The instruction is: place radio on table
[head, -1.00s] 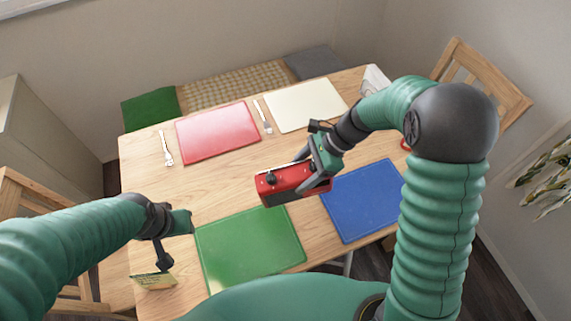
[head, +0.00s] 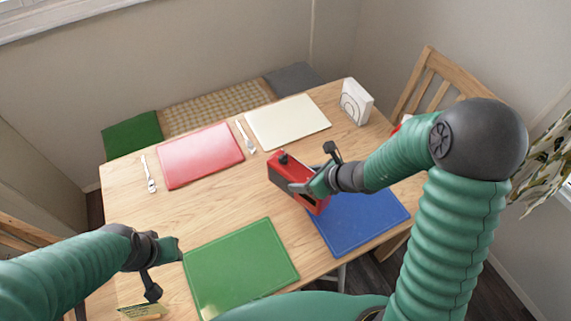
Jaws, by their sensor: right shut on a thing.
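The red radio (head: 286,167) with dark knobs is in the middle of the head view. My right gripper (head: 305,187) is shut on it, and the radio is tilted with its long side running from upper left to lower right. It shows over the wooden table (head: 215,200), near the upper left corner of the blue placemat; I cannot tell whether it touches the table. My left gripper (head: 165,268) is at the lower left, near the table's left front; its fingers are too unclear to judge.
Red (head: 200,156), white (head: 288,122), green (head: 240,268) and blue (head: 362,220) placemats lie on the table. Two pieces of cutlery (head: 149,175) lie beside the red mat. A white napkin holder (head: 356,102) stands at the back right. Bare wood shows between the mats.

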